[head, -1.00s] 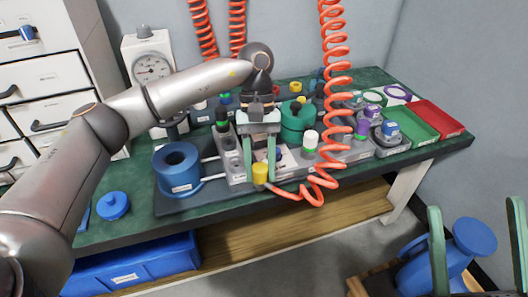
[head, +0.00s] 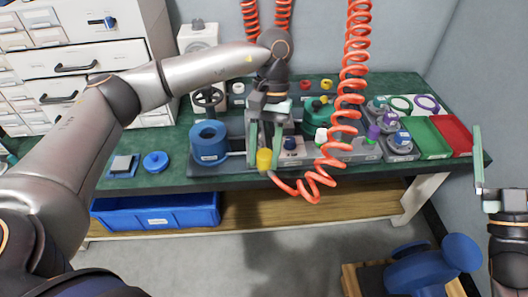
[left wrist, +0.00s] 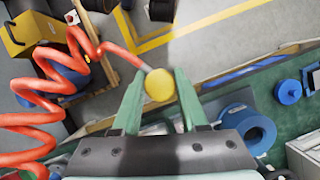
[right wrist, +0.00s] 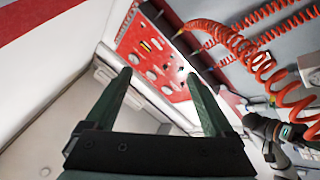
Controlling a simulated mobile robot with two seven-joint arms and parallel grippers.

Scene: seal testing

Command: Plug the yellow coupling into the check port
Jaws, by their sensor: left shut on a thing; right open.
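The yellow coupling (head: 264,160) is a short cylinder on the end of a coiled red hose (head: 318,188). My left gripper (head: 265,146) is shut on it at the front edge of the bench fixture. In the left wrist view the coupling (left wrist: 160,85) sits between the green fingertips, with the hose leading away from it. I cannot make out which opening on the fixture (head: 232,172) is the check port; the gripper and arm cover part of it. My right gripper (right wrist: 156,78) is open and empty, away from the bench at the right.
A blue ring-shaped part (head: 209,143) stands left of the coupling, and a blue knob (head: 156,162) lies farther left. A green tray (head: 428,138) and a red tray (head: 452,134) are at the right. The hose hangs over the bench's right half. A blue bin (head: 160,211) is below.

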